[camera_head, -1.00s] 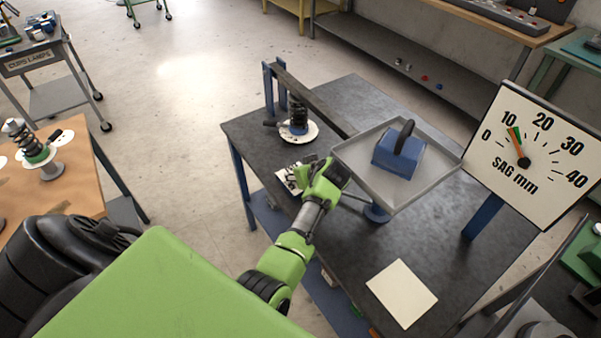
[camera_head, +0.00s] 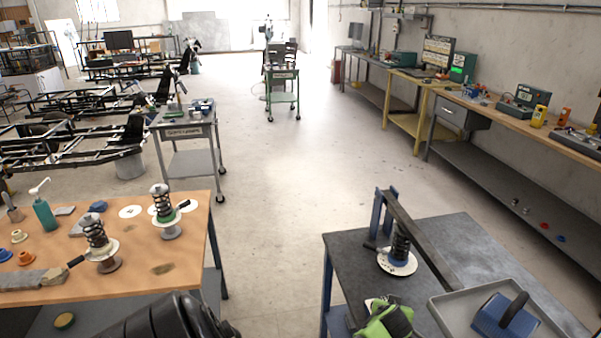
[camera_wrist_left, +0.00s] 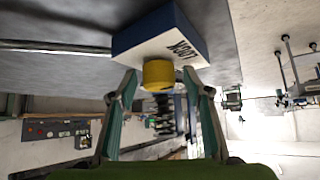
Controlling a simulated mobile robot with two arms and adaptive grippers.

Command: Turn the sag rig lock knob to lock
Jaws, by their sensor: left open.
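The yellow lock knob (camera_wrist_left: 158,74) shows in the left wrist view on a blue block with a white face (camera_wrist_left: 165,45) marked LOCK. My left gripper (camera_wrist_left: 160,82) is open, with one finger on each side of the knob; whether either finger touches it I cannot tell. In the head view my left gripper (camera_head: 385,322) is at the bottom edge, over the sag rig's dark table, and its fingers and the knob are hidden. My right gripper is out of view.
A grey tray (camera_head: 450,318) with a blue weight (camera_head: 505,315) is right of my left gripper. A wooden table (camera_head: 190,242) with springs and small parts stands at the left. Open floor lies between the tables.

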